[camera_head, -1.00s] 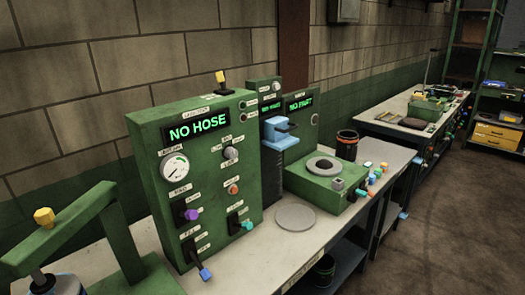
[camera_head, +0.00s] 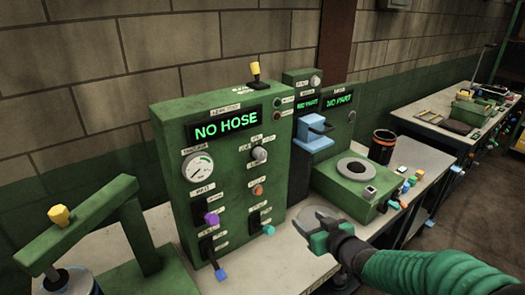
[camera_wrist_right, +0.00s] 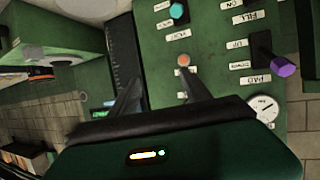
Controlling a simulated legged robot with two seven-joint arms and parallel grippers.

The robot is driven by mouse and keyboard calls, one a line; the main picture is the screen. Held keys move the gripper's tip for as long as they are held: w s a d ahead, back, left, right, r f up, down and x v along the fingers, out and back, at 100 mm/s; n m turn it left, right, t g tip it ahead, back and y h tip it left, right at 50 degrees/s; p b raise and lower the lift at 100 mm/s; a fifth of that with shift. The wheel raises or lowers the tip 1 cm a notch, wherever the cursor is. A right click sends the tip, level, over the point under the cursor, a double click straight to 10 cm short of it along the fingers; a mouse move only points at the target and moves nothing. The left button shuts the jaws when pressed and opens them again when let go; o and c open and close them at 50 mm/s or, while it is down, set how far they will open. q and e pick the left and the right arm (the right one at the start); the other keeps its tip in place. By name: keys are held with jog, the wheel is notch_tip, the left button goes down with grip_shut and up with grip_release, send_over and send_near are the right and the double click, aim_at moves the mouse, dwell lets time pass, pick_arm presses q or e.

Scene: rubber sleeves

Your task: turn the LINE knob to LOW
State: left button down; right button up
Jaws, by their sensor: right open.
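The green test panel (camera_head: 240,105) stands on the bench, its display reading NO HOSE. A round grey selector knob (camera_head: 259,154) is on its upper right face, and a small orange knob (camera_head: 257,190) sits below it. The labels are too small to read, so I cannot tell for certain which is LINE or where it points. My right gripper (camera_head: 321,226) is open and empty, in front of the panel's lower right, apart from the knobs. In the right wrist view its dark fingers (camera_wrist_right: 160,78) spread before the panel face, with the orange knob (camera_wrist_right: 183,60) beyond them.
Purple (camera_head: 211,218), blue (camera_head: 221,274) and teal (camera_head: 268,230) levers stick out of the panel. A gauge (camera_head: 198,168) is at its left. A green press arm with a yellow knob (camera_head: 59,215) stands left. A second green unit (camera_head: 340,190) and a dark cup (camera_head: 383,146) are right.

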jog(key=w+a+r+n+t+y+p, duration=0.1)
jog(key=w+a+r+n+t+y, duration=0.25)
jog(key=r, duration=0.55)
jog(key=m+g+y+p, duration=0.1)
jog(key=g+y+p, duration=0.1)
jog(key=y, duration=0.1)
send_near(263, 155)
jog(key=shift+h, duration=0.25)
jog(key=p+x, duration=0.1)
jog(key=x, duration=0.4)
jog(key=a+p+x, duration=0.1)
jog(key=x, duration=0.2)
jog(key=shift+s+a+r+p, duration=0.1)
jog(key=shift+s+a+p, duration=0.1)
jog(key=shift+p, duration=0.1)
jog(key=shift+w+d, duration=0.1)
jog(key=shift+w, duration=0.1)
jog(key=shift+w+d, duration=0.15)
jog(key=shift+d, duration=0.85)
jog(key=shift+c, duration=0.5)
jog(key=shift+a, duration=0.8)
jog(key=c, duration=0.7)
jog(key=shift+c, duration=1.3)
grip_shut()
pick_arm(q)
notch_tip(263, 155, up, 7)
jog(key=d, duration=0.1)
jog(key=shift+f, duration=0.2)
pick_arm(e)
jog(key=shift+d, duration=0.25)
